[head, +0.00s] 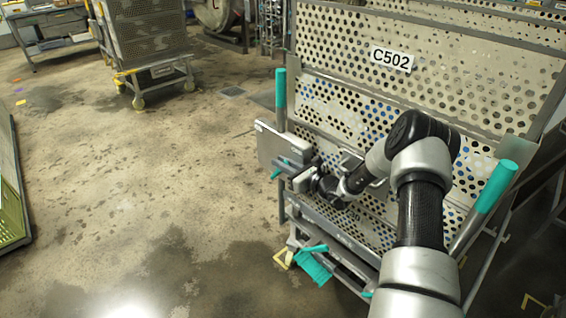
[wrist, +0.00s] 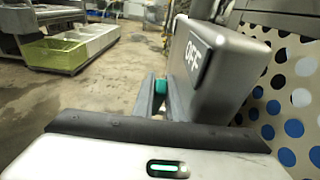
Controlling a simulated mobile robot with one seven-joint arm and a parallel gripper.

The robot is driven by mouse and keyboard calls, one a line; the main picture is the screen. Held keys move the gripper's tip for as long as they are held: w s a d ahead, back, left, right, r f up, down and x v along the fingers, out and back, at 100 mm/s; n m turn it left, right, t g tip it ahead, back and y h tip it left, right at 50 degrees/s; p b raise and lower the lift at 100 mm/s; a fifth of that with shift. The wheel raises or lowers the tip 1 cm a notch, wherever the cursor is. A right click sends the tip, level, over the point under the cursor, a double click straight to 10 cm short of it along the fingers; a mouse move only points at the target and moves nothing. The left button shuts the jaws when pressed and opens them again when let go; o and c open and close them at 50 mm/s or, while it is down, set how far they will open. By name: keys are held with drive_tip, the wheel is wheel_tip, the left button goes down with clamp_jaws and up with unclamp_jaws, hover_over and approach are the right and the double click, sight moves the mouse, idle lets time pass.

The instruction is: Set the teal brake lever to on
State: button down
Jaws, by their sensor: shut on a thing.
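The teal brake lever (head: 278,173) sticks out beside a grey box (head: 268,146) at the left side of the perforated cart. In the wrist view, the lever shows as a small teal end (wrist: 160,87) between the fingertips. The grey box (wrist: 225,75) stands just right of the fingers there and carries an OFF label (wrist: 195,52). My gripper (head: 287,172) is shut on the lever; its fingers (wrist: 160,95) hide most of it. The lever's exact angle cannot be told.
The perforated cart (head: 400,100), marked C502 (head: 392,59), has teal upright grips (head: 280,88) (head: 495,187) and a teal pedal-like part (head: 313,265) low down. Another cart (head: 150,45) stands at the back left. Wet floor (head: 130,170) left of the cart is open.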

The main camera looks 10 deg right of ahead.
drive_tip(key=c, duration=1.8)
unclamp_jaws()
drive_tip(key=shift+o, duration=0.2)
drive_tip(key=shift+f, duration=0.1)
drive_tip(key=shift+s+d+f+t+y+b, duration=0.3)
drive_tip(key=shift+f+b, duration=0.2)
drive_tip(key=shift+b, duration=0.55)
drive_tip(key=f+p+v, duration=0.1)
drive_tip(key=p+v, duration=0.2)
drive_tip(key=v, duration=1.5)
drive_tip(key=s+a+r+n+g+p, duration=0.3)
drive_tip(key=s+a+r+n+g, duration=0.1)
drive_tip(key=a+r, duration=0.4)
drive_tip(key=s+a+r+n+g+y+p, duration=0.1)
drive_tip(key=s+a+r+n+g+p, duration=0.2)
drive_tip(key=a+r+n, duration=0.4)
drive_tip(key=shift+s+a+r+n+g+y+p, duration=0.4)
drive_tip(key=shift+s+r+g, duration=0.45)
drive_tip(key=shift+r, duration=2)
drive_tip(key=shift+w+a, duration=0.1)
drive_tip(key=shift+w, duration=0.05)
